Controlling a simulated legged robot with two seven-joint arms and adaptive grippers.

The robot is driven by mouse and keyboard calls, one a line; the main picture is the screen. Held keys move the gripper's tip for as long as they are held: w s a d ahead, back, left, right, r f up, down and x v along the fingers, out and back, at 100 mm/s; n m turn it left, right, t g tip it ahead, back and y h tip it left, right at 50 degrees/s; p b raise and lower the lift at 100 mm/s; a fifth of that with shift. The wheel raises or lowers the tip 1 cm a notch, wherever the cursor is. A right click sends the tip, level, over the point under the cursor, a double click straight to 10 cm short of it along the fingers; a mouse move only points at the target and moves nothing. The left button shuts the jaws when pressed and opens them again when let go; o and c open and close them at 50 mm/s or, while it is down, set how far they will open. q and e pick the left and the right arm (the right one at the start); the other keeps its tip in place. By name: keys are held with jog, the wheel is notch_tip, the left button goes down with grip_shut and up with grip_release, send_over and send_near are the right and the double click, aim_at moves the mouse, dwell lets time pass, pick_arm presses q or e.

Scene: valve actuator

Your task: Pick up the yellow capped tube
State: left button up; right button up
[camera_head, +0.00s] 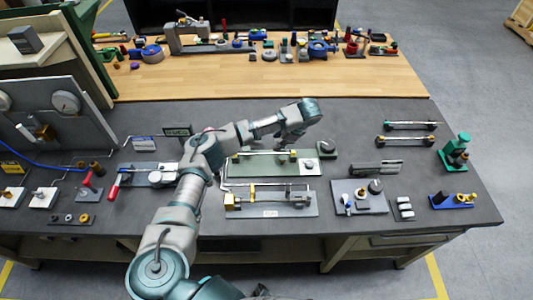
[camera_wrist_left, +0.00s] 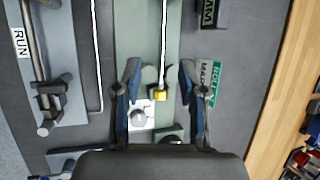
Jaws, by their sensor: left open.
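The yellow capped tube is a thin light rod lying along a green plate; its yellow cap (camera_head: 293,155) is at the right end in the head view. In the left wrist view the rod (camera_wrist_left: 164,40) runs down from the top edge to the yellow cap (camera_wrist_left: 160,95). My left gripper (camera_head: 290,140) hangs above the cap end of the plate. In the wrist view its open fingers (camera_wrist_left: 159,72) stand either side of the tube near the cap, with nothing between them gripped. The height gap is hard to judge. My right gripper is not in view.
A white block with a round knob (camera_wrist_left: 138,115) sits beside the cap on the green plate (camera_head: 240,168). A dark round-topped block (camera_head: 326,149) stands to the right. Bare dark table lies around (camera_head: 360,130).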

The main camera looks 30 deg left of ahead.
aim_at(265, 154)
pick_arm(q)
jog(key=x, duration=0.8)
jog(key=shift+w+a+f, duration=0.15)
jog(key=shift+w+a, duration=0.1)
jog(key=shift+a, duration=0.25)
jog(key=x, duration=0.3)
jog(key=shift+d+f+p, duration=0.15)
jog(key=shift+f+p, duration=0.05)
jog(key=shift+p, duration=0.2)
jog(key=shift+f, duration=0.4)
jog(key=shift+a, duration=0.3)
grip_shut()
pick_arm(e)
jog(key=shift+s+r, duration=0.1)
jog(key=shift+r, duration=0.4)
